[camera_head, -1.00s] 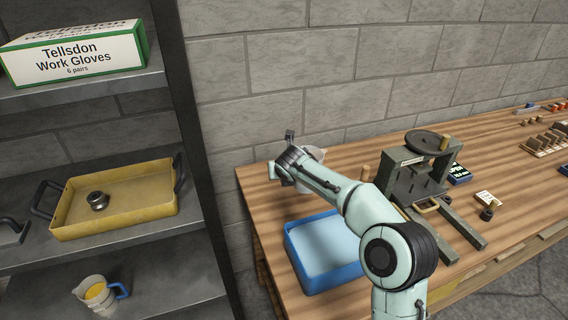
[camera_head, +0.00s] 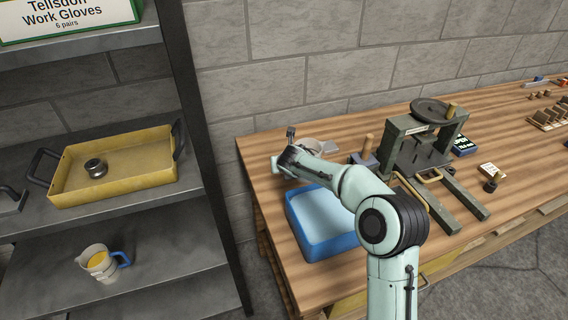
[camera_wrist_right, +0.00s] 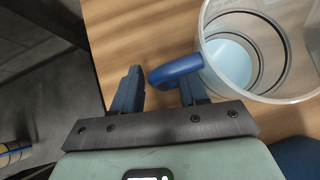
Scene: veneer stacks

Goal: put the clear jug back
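The clear jug (camera_wrist_right: 255,55) stands on the wooden bench in the right wrist view. It is see-through, with a blue handle (camera_wrist_right: 176,70) pointing towards my right gripper (camera_wrist_right: 161,85). The gripper is open, with its two dark fingers apart and the handle's end between and just beyond their tips. I see no clear grip on it. In the head view, my right gripper (camera_head: 283,160) is low at the bench's left end, and the jug (camera_head: 312,144) is partly hidden behind my arm. My left gripper is not in view.
A blue tray (camera_head: 335,246) lies close to my arm on the bench (camera_head: 262,150). A dark press (camera_head: 420,150) stands to the right. The left shelf unit holds a yellow tray (camera_head: 130,185), a glove box (camera_head: 60,20) and a jug of yellow liquid (camera_head: 98,262).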

